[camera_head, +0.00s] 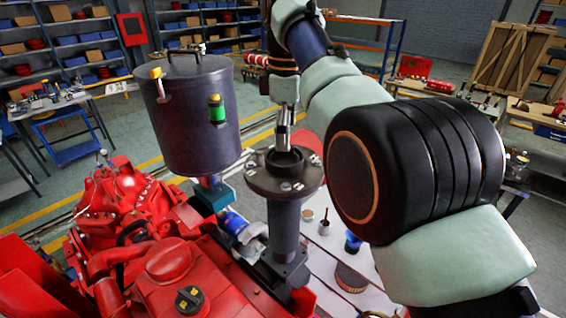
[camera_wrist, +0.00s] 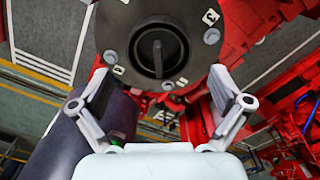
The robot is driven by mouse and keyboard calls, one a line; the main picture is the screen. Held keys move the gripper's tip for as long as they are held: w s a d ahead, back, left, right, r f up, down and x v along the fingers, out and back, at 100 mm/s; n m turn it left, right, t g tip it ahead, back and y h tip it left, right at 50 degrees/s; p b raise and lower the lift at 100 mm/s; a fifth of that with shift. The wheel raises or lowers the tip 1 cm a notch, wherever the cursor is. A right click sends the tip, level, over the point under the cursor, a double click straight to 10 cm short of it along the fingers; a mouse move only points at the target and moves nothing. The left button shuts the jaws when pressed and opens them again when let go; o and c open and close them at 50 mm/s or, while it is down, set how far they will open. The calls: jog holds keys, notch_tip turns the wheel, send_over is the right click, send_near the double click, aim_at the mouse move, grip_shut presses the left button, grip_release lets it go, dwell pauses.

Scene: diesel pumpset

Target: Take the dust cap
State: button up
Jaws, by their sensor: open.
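The dust cap is a dark round cap with a raised grip bar across its middle, and it sits in the centre of the bolted flange (camera_wrist: 198,75). The cap (camera_wrist: 160,58) is in plain sight in the wrist view. In the head view the cap (camera_head: 277,160) is partly hidden behind my fingers, on top of the upright flanged pipe (camera_head: 284,220). My gripper (camera_head: 284,140) points down just above the flange. In the wrist view my gripper (camera_wrist: 158,76) is open, with its fingers spread either side of the cap and nothing held.
A dark grey tank (camera_head: 190,120) stands close to the left of the pipe. The red engine (camera_head: 150,240) fills the lower left. A white table (camera_head: 325,270) with small containers lies below, right of the pipe.

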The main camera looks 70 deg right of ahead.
aim_at(284, 155)
jog(key=f+b, duration=0.4)
jog(key=f, duration=0.1)
jog(key=shift+w+f+b, duration=0.2)
jog(key=shift+b, duration=0.2)
jog(key=shift+r, duration=0.2)
jog(key=c, duration=0.8)
jog(key=shift+p, duration=0.3)
notch_tip(284, 155, up, 10)
jog(key=p, duration=1)
jog(key=shift+r, duration=0.1)
